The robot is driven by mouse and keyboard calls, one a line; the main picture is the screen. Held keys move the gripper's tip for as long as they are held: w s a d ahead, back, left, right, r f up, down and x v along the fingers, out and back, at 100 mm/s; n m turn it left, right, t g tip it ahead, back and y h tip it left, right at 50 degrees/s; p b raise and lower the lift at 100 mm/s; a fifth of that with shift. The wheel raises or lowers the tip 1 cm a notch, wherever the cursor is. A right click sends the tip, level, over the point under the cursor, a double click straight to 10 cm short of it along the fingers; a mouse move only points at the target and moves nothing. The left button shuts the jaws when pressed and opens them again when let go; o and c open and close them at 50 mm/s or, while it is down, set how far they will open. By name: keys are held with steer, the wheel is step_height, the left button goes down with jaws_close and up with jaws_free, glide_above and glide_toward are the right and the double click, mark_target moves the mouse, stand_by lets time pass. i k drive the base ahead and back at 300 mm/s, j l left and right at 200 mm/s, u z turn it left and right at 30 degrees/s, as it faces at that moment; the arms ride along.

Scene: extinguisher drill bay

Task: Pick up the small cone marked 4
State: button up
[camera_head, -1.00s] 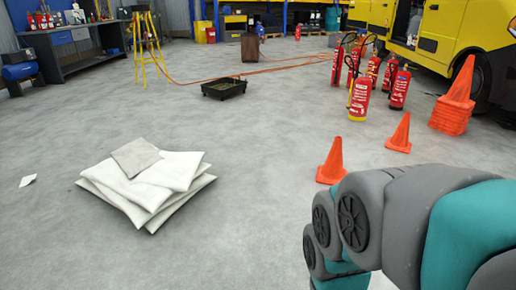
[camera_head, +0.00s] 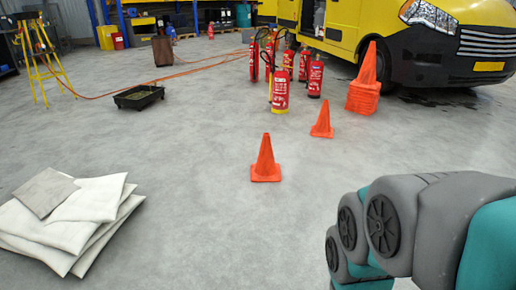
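Two small orange cones stand upright and apart on the concrete floor in the head view. The nearer cone (camera_head: 265,160) is near the middle of the picture. The farther cone (camera_head: 322,120) is behind it and to the right. No number can be read on either, so I cannot tell which is marked 4. A stack of orange cones (camera_head: 364,97) stands farther back to the right. My arm fills the lower right, and my gripper is outside the picture.
White pads (camera_head: 75,222) lie piled at the lower left. Several red extinguishers (camera_head: 280,92) stand beyond the cones. A black tray (camera_head: 139,98) and an orange hose (camera_head: 190,73) lie at the back left. A yellow truck (camera_head: 440,40) stands at the back right. Floor around the nearer cone is clear.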

mark_target(266, 170)
steer(key=i+j, duration=0.1)
steer(key=i, duration=0.45)
steer(key=i+j+z, duration=0.1)
steer(key=i, duration=0.5)
steer(key=i+j, duration=0.2)
steer(key=i, duration=0.35)
steer(key=i+j+z, duration=0.1)
steer(key=i, duration=0.5)
steer(key=i+j, duration=0.25)
steer(key=i, duration=0.3)
steer(key=l+z, duration=0.05)
